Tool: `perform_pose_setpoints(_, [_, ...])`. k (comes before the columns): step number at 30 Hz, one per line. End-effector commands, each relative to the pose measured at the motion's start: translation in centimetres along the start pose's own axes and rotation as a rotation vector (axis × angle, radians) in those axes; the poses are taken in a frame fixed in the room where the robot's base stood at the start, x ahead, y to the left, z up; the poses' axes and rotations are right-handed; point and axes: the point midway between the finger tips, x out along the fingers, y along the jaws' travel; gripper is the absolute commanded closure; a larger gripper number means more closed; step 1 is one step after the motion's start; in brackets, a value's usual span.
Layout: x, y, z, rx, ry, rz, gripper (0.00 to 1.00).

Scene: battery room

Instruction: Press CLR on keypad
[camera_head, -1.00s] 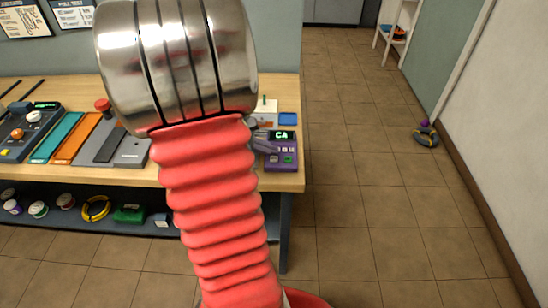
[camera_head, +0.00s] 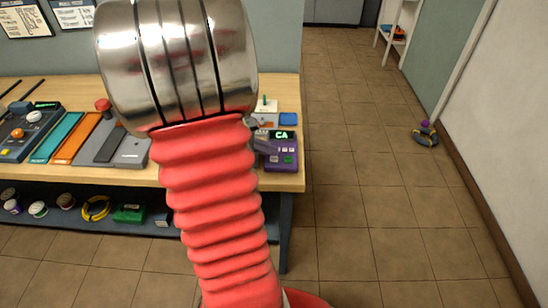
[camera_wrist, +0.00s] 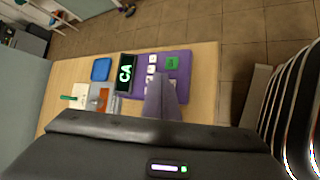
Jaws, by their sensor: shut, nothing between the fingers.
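The purple keypad (camera_head: 285,165) lies on the right end of the wooden workbench. Its dark display shows green "CA" (camera_head: 282,135). In the wrist view the keypad (camera_wrist: 182,82) has small pale keys and a green key (camera_wrist: 171,63); the key labels are too small to read. My gripper (camera_wrist: 160,80) is shut and empty, its grey-purple fingers over the keypad's keys and hiding some of them. In the head view my gripper (camera_head: 264,148) shows at the keypad's left side, partly behind my arm. I cannot tell whether the fingertips touch a key.
A blue block (camera_head: 289,119) and a pale card with a green peg (camera_head: 266,105) lie behind the keypad. Teal (camera_head: 58,138) and orange (camera_head: 80,140) strips and a control box (camera_head: 30,130) lie left on the bench (camera_head: 120,174).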

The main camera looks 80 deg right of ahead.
Motion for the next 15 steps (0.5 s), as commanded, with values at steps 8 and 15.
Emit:
perform_pose_setpoints(8, [0.47, -0.35, -0.22, -0.001, -0.001, -0.001, 1.00])
perform_pose_setpoints(15, [0.58, -0.42, -0.28, 0.000, 0.000, 0.000, 1.00])
